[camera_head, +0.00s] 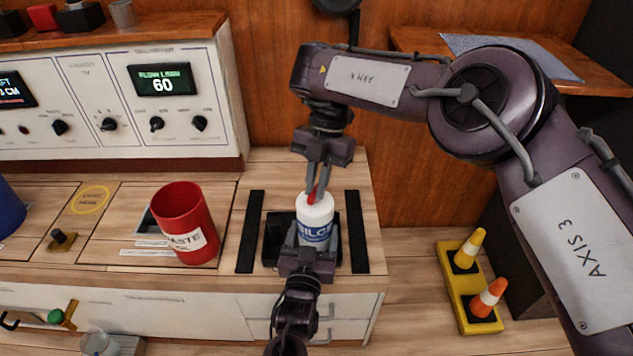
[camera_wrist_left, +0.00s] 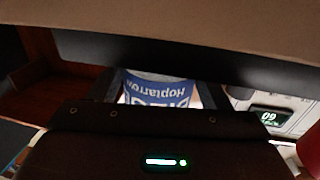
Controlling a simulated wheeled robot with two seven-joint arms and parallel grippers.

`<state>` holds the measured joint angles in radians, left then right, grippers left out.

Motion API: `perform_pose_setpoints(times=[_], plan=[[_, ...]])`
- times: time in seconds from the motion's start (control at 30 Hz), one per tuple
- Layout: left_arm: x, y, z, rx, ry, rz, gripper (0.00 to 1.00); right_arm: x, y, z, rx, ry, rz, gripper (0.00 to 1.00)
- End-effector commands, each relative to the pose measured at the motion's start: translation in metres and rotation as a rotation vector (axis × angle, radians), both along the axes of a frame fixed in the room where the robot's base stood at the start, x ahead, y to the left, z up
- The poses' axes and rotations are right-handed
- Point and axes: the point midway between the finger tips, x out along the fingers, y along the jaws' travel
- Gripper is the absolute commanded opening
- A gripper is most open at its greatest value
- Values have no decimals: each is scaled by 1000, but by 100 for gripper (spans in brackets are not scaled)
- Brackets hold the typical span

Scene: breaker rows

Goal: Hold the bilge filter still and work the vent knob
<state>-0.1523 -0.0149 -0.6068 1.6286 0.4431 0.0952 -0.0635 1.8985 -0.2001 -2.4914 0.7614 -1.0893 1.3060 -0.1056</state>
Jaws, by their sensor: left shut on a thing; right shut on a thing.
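The bilge filter (camera_head: 315,214) is a white canister with a blue label, standing upright in a dark holder on the counter. It also shows in the left wrist view (camera_wrist_left: 158,86), where the label is upside down and partly hidden by the gripper body. My left gripper (camera_head: 312,244) is shut on the filter's lower body from the near side; its fingertips are largely hidden. The red vent knob (camera_head: 312,194) is on top of the filter. My right gripper (camera_head: 317,188) comes down from above and is shut on the knob, hiding part of it.
Black strips (camera_head: 250,232) flank the holder (camera_head: 274,240). A red waste cup (camera_head: 184,224) stands to the left. A control panel (camera_head: 110,100) with a display reading 60 stands behind left. Two cones (camera_head: 468,249) sit on a yellow base at the right, beyond the counter's edge.

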Motion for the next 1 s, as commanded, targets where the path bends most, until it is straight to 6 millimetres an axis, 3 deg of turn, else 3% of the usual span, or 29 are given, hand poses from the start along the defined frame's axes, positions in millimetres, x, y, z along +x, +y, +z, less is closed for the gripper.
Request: perform_pose_setpoints(times=[0.3,0.33,0.5,1.0], plan=[[0,-1,3,-3,-7,-2,29,0,0,0,0,-1,0,0],[0,-1,3,-3,-7,-2,29,0,0,0,0,-1,0,15],[0,-1,3,-3,-7,-1,29,0,0,0,-1,-1,-1,34],[1,0,3,-3,-6,-1,29,0,0,0,1,1,-7,34]])
